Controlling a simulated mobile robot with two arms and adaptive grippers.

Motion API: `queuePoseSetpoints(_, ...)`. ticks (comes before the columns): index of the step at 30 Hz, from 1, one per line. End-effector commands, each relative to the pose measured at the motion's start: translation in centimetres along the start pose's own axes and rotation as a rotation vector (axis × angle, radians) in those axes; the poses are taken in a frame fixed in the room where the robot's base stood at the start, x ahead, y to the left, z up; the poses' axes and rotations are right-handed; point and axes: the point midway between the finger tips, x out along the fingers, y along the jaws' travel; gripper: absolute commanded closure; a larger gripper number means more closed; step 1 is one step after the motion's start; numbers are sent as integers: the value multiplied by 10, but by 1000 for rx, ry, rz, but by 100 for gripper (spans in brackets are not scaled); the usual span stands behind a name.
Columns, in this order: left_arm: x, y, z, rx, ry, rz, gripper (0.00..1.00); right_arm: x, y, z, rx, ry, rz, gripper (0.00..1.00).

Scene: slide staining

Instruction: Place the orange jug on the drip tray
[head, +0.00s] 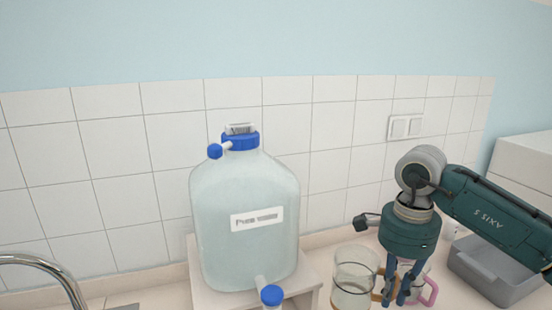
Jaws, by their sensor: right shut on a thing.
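The orange jug (353,274) is a clear glass vessel with an orange-tan handle, at the lower right of the head view. My right gripper (396,296) points down and is shut on the jug's handle, with its fingers covering part of it. The jug looks upright; its base is cut off by the lower picture edge, so I cannot tell whether it touches the counter. I cannot make out a drip tray for certain. My left gripper is not in view.
A pink-handled jug (430,291) stands close behind my right gripper. A large carboy (245,190) with blue caps and a spigot stands on a white stand (308,279). A grey open bin (488,284) is at right, a metal faucet (45,262) at lower left.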

Motion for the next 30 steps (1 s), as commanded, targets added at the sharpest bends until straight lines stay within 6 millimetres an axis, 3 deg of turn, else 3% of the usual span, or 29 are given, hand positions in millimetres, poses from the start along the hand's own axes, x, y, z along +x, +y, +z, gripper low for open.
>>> queuePoseSetpoints(9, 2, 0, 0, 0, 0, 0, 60, 48, 85, 37, -970, 0, 2, 100)
queuePoseSetpoints(15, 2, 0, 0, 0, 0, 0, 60, 65, 130, 51, -1379, 0, 0, 100)
queuePoseSetpoints(21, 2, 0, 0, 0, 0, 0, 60, 72, 147, 56, -1524, -5, 1, 100)
queuePoseSetpoints(30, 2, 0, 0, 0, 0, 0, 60, 72, 147, 56, -1526, -5, 1, 100)
